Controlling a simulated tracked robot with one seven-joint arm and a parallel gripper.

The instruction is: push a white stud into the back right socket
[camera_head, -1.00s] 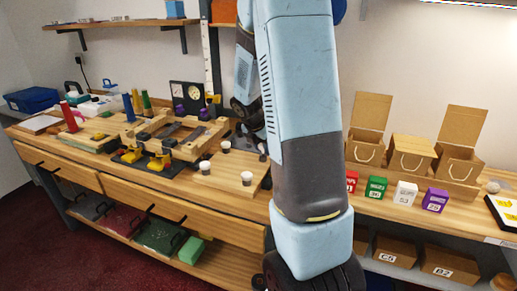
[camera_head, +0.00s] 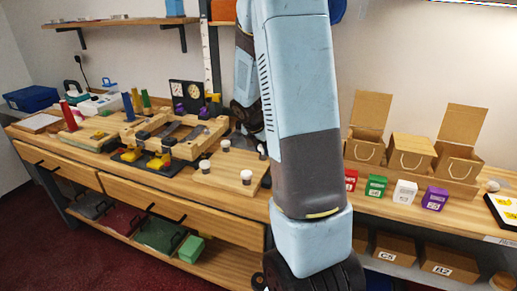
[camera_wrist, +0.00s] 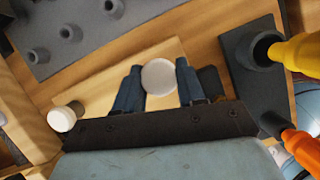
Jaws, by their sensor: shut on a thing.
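In the wrist view my gripper (camera_wrist: 160,72) is shut on a white stud (camera_wrist: 160,77), whose round white top shows between the two blue-grey fingers. A pale wooden board (camera_wrist: 92,92) lies below it. Another white stud (camera_wrist: 62,118) stands at the left of that board. In the head view the wooden board (camera_head: 225,182) bears several small white-topped pieces: one at the front left (camera_head: 204,166), one at the back left (camera_head: 226,144) and one at the front right (camera_head: 246,176). The board's back right corner is mostly behind my arm, and my gripper is hidden there. The held stud's lower end and its socket are hidden.
A grey plate with several round holders (camera_wrist: 70,32) lies at the upper left of the wrist view. A yellow-handled tool (camera_wrist: 298,54) and an orange one (camera_wrist: 300,148) are close on the right. A wooden frame (camera_head: 190,146) stands left of the board.

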